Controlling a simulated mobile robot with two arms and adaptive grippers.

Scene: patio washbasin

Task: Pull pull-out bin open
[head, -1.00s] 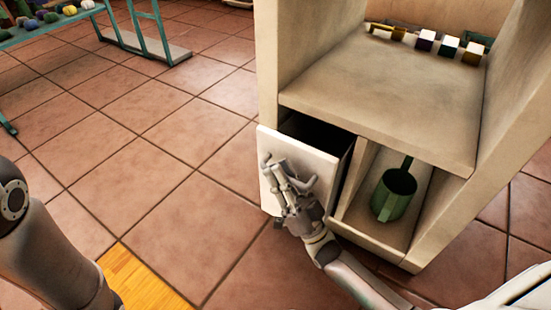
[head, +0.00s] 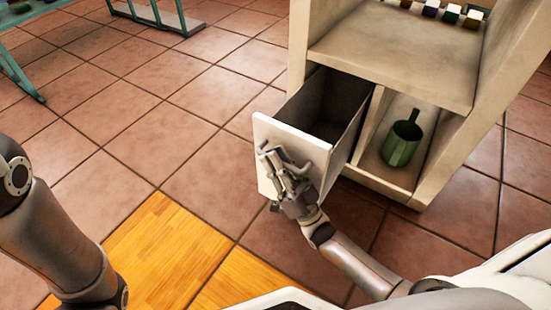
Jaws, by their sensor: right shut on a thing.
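The pull-out bin (head: 264,128) has a white front panel and a dark grey inside. It stands partly out of the lower left bay of the beige cabinet (head: 395,50), and its open top shows. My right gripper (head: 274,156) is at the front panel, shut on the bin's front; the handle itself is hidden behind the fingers. My left arm shows at the left edge, but its gripper is outside the view.
Several small coloured blocks (head: 452,14) lie on the upper shelf. A teal table (head: 20,75) stands far left. Tiled floor (head: 150,125) in front of the bin is clear, with a wooden patch (head: 175,245) nearer me.

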